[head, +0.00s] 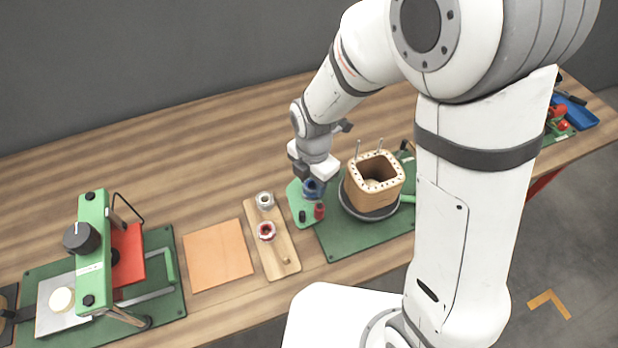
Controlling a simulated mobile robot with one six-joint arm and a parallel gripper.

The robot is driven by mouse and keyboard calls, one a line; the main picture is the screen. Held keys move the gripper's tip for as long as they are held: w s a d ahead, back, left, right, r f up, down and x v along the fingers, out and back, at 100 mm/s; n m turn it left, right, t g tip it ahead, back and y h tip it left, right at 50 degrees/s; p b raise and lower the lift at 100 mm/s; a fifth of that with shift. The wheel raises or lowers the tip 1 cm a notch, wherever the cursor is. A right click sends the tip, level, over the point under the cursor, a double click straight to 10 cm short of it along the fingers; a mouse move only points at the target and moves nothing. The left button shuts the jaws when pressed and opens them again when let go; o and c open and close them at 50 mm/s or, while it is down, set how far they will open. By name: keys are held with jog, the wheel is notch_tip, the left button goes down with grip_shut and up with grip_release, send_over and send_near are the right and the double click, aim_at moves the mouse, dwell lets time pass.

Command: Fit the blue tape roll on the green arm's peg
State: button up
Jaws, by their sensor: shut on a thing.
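The blue tape roll (313,188) is held under my gripper (313,180), which is shut on it. The roll is over a flat green piece (296,195) beside the square coil; this looks like the green arm. A small dark upright part (302,216) and a red part (319,211) stand at its front. The peg cannot be clearly told, as my gripper and the roll cover part of the green piece. I cannot tell whether the roll is around a peg or above it.
A wooden board (279,254) holds a white-grey roll (265,200), a red roll (267,231) and a bare peg (286,260). The square coil (362,196) with upright rods stands close to the right. A tan mat (218,255) and a green press (95,240) are at left.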

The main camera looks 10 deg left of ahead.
jog(key=shift+f, duration=0.35)
jog(key=shift+r+p, duration=0.9)
jog(key=shift+r, duration=0.05)
jog(key=shift+r, duration=0.25)
jog(key=shift+f, duration=0.1)
jog(key=shift+f+b, duration=0.45)
jog(key=shift+f, duration=0.1)
